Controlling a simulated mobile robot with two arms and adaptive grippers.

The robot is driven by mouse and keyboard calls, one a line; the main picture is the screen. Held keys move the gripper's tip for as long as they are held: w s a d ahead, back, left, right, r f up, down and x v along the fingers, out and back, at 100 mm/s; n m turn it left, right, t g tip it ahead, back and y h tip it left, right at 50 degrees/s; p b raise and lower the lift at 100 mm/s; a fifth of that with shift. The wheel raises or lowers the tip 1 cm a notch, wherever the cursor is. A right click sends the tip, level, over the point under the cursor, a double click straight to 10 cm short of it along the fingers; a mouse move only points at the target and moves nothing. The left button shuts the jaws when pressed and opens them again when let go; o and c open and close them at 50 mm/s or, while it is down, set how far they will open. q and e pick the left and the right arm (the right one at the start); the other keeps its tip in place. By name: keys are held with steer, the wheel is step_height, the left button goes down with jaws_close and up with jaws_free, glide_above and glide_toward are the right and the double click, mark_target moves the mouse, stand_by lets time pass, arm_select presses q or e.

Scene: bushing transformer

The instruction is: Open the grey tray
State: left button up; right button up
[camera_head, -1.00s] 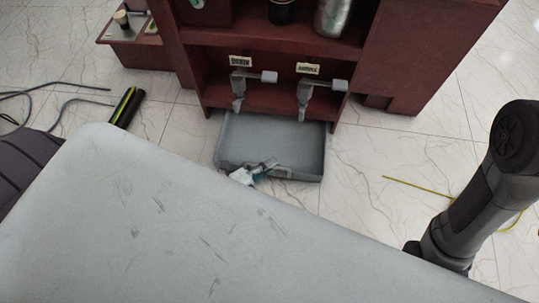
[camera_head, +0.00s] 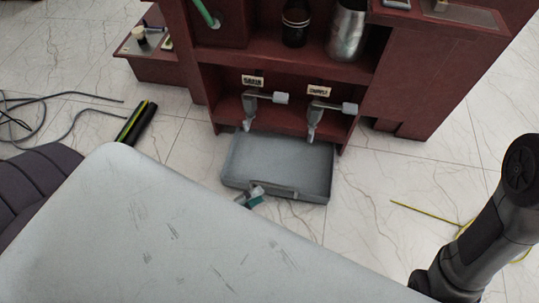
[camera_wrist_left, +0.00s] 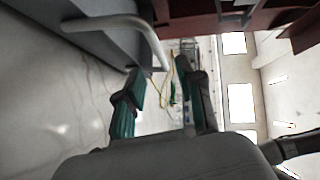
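The grey tray (camera_head: 280,160) sticks out from the bottom of the dark red cabinet, below two grey spouts, with its open top showing. Its front handle (camera_head: 270,187) faces me, and the handle bar shows large in the left wrist view (camera_wrist_left: 115,22). My left gripper (camera_head: 252,197) is at the left end of the tray's front, partly hidden by my grey body. In the left wrist view its teal-tipped fingers (camera_wrist_left: 165,88) are parted, with the handle's bent end close to the tips. I cannot tell whether they touch. My right gripper is out of view.
The cabinet (camera_head: 410,80) holds a dark bottle (camera_head: 295,22) and a metal canister (camera_head: 346,32) on its shelf. Two spouts (camera_head: 251,105) (camera_head: 315,115) hang above the tray. Dark cables (camera_head: 45,105) lie on the left floor. The tiled floor right of the tray is mostly clear.

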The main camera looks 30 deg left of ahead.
arm_select(q)
steer(key=shift+v, duration=2.35)
